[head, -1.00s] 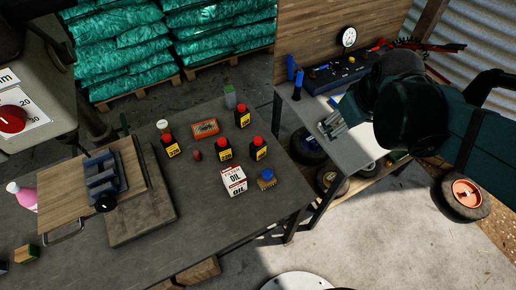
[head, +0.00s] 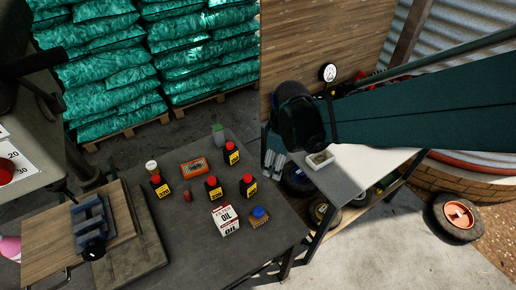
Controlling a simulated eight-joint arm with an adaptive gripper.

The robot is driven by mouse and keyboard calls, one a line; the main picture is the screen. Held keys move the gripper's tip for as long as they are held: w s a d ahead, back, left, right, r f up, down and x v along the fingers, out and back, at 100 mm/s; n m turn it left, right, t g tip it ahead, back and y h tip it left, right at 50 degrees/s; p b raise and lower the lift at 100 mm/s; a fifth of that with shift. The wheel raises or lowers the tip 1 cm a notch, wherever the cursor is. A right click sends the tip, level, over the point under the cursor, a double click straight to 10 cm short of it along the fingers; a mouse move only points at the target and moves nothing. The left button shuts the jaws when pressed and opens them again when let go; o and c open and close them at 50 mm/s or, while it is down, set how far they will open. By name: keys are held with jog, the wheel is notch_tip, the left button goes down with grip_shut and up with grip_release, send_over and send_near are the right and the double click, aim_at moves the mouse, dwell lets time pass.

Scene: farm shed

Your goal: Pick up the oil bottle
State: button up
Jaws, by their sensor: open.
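Several black bottles with red caps and yellow labels stand upright on the dark table: one at the back (head: 232,156), one at the left (head: 160,188), one in the middle (head: 214,190) and one at the right (head: 248,187). A white carton marked OIL (head: 226,221) stands in front of them. I cannot tell which one the task calls the oil bottle. My gripper (head: 273,168) is open and empty, with its silver fingers pointing down near the table's right edge. It is to the right of the back bottle and apart from it.
An orange box (head: 194,168), a small red item (head: 188,197), a blue-capped jar (head: 259,216) and a grey-green container (head: 218,134) stand close around the bottles. A vise (head: 90,225) sits on a board at left. A light side table (head: 362,178) is at right.

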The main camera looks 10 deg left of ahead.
aim_at(248, 177)
jog(key=a+f+n, duration=0.1)
jog(key=a+f, duration=0.2)
jog(key=s+a+f+n+g, duration=0.1)
jog(key=a+f+n, duration=0.1)
jog(key=a+f, duration=0.1)
jog(key=a+f+n, duration=0.1)
jog(key=a+f, duration=0.2)
jog(key=a, duration=0.1)
jog(key=shift+s+a+f+n+h+p, duration=0.1)
jog(key=shift+s+a+n+h+p, duration=0.05)
jog(key=shift+s+n+h+p, duration=0.2)
jog(key=shift+f, duration=0.1)
jog(key=shift+f+b, duration=0.35)
jog(key=shift+f, duration=0.85)
jog(key=shift+a+f+b, duration=0.15)
jog(key=shift+f+b, duration=0.7)
jog(key=shift+f, duration=1.75)
jog(key=c, duration=0.9)
